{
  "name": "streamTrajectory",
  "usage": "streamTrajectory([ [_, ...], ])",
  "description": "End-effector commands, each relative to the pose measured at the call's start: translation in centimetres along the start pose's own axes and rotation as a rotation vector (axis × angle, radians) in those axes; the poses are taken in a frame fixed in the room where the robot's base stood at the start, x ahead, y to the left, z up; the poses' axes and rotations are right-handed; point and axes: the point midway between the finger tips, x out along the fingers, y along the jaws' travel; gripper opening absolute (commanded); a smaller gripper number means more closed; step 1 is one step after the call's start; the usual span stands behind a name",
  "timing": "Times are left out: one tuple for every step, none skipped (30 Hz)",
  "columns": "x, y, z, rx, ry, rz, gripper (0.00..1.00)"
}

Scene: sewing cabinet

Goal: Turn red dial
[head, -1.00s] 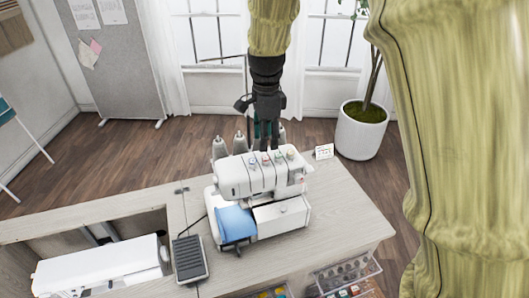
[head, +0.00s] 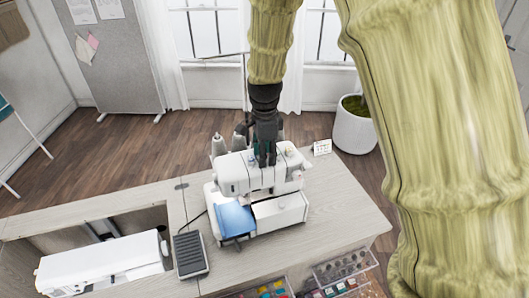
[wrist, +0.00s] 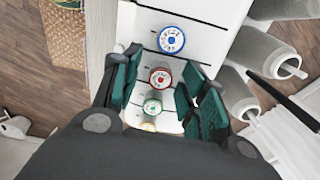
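The white sewing machine (head: 232,178) stands on the wooden table. In the wrist view its panel carries a row of white dials with coloured rings: blue (wrist: 171,40), red (wrist: 160,78), green (wrist: 152,106) and yellow (wrist: 147,127). My gripper (wrist: 163,62) is open, its teal-padded fingers on either side of the red dial. I see gaps between the pads and the dial, so nothing is held. In the head view my gripper (head: 264,163) points down at the machine's top and covers the middle dials. The exact height above the dial cannot be told.
Thread spools (wrist: 275,55) stand close behind the panel. A small white card (head: 322,147) and a black pedal (head: 190,254) are on the table (head: 340,215). A second white machine (head: 105,263) lies in the recess at left. A potted plant (head: 354,130) stands behind.

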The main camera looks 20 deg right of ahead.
Motion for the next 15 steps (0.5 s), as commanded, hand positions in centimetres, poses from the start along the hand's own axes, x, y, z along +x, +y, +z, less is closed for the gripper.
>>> streamTrajectory([
  [0.00,0.00,0.00,0.000,0.000,0.000,0.32],
  [-0.01,0.00,-0.01,0.000,0.000,0.000,0.27],
  [-0.01,0.00,0.00,0.000,0.000,0.000,0.20],
  [-0.01,0.00,-0.01,0.000,0.000,0.000,0.14],
  [-0.01,0.00,-0.01,0.000,0.000,0.000,0.09],
  [-0.02,-0.01,-0.01,0.000,0.000,0.000,0.01],
  [-0.02,-0.01,-0.01,0.000,0.000,0.000,0.00],
  [-0.02,-0.01,0.00,0.000,0.000,0.000,0.00],
  [-0.03,-0.01,-0.01,0.000,0.000,0.000,0.00],
  [-0.04,-0.01,-0.01,-0.001,0.000,0.000,0.00],
  [-0.06,-0.01,-0.01,-0.005,0.000,0.000,0.00],
  [-0.09,-0.01,-0.01,-0.015,0.000,0.000,0.00],
  [-0.12,-0.01,-0.02,-0.027,0.000,0.000,0.00],
  [-0.16,-0.02,-0.02,-0.041,0.000,0.000,0.00],
  [-0.20,-0.03,-0.03,-0.067,0.000,0.000,0.00],
])
